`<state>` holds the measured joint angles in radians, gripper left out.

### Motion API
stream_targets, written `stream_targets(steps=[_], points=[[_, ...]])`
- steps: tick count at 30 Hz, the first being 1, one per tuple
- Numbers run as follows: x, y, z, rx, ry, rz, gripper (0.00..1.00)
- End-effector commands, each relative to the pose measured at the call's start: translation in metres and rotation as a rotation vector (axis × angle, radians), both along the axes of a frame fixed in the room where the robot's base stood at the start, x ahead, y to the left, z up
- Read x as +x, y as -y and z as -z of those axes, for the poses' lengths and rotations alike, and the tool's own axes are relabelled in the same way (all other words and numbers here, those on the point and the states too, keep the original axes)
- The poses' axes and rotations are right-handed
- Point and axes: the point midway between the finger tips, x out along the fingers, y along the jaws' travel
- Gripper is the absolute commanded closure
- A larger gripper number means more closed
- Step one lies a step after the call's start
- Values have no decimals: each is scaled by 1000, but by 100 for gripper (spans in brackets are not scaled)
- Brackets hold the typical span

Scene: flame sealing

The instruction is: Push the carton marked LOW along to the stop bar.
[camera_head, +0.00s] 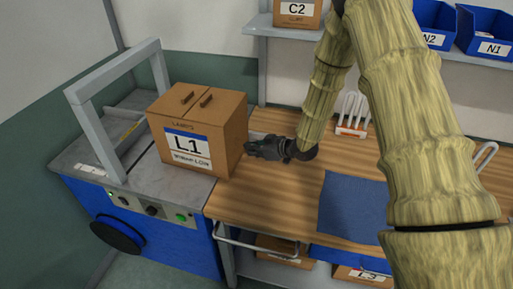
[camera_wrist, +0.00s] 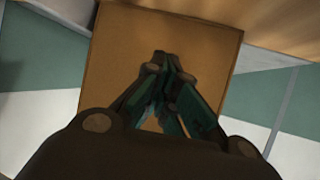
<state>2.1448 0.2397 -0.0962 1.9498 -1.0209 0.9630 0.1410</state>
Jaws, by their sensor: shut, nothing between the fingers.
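A brown carton (camera_head: 220,125) stands upright where the grey machine bed meets the wooden bench. Its front label reads L1 in large letters, with a small line below that I cannot read surely. In the wrist view the closed fingers (camera_wrist: 160,58) point at the brown carton face (camera_wrist: 205,50), which fills the middle. I cannot clearly pick out the stop bar.
A grey arch frame (camera_head: 82,112) stands over the machine bed (camera_head: 85,153), left of the carton. A blue mat (camera_head: 350,208) lies on the bench (camera_head: 275,195). A white rack (camera_head: 352,112) stands behind. A shelf holds carton C2 (camera_head: 297,12) and blue bins (camera_head: 485,30).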

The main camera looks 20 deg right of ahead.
Motion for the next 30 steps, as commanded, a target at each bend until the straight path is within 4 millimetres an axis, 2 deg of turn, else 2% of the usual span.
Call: stream_targets(steps=[1, 5, 19, 30], points=[[1, -2, 8, -1, 1, 0, 100], [2, -4, 12, 0, 0, 0, 100], [3, -5, 12, 0, 0, 0, 100], [14, -20, 12, -1, 1, 0, 100]])
